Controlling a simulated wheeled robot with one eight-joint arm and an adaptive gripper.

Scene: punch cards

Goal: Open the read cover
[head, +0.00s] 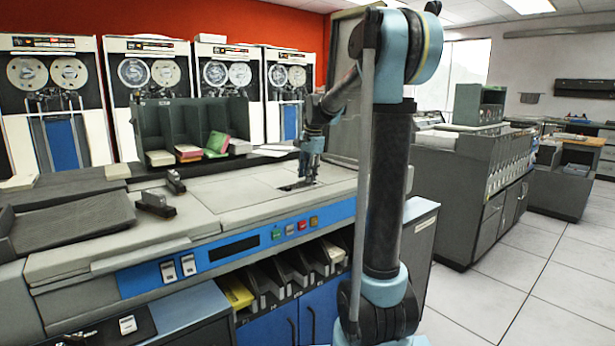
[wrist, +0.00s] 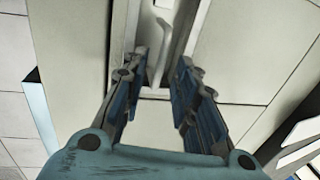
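The card machine has a flat beige top (head: 235,197), with panel seams and a dark slot near its right end. I cannot tell which panel is the read cover. My gripper (head: 301,184) points down at the slot. In the wrist view my gripper (wrist: 162,60) has its two blue-padded fingers apart. A pale, slim handle-like bar (wrist: 158,50) stands in the recess between and beyond the fingertips. I see no clear contact with it. Beige panels lie flat on both sides of the recess (wrist: 240,45). In the head view my fingers hide part of the slot.
A dark green rack (head: 190,125) with colored card stacks stands behind the top. Small dark blocks (head: 155,203) sit on the left part. A blue strip with buttons (head: 290,229) runs along the front, above card pockets. Open tiled floor (head: 510,270) lies to the right.

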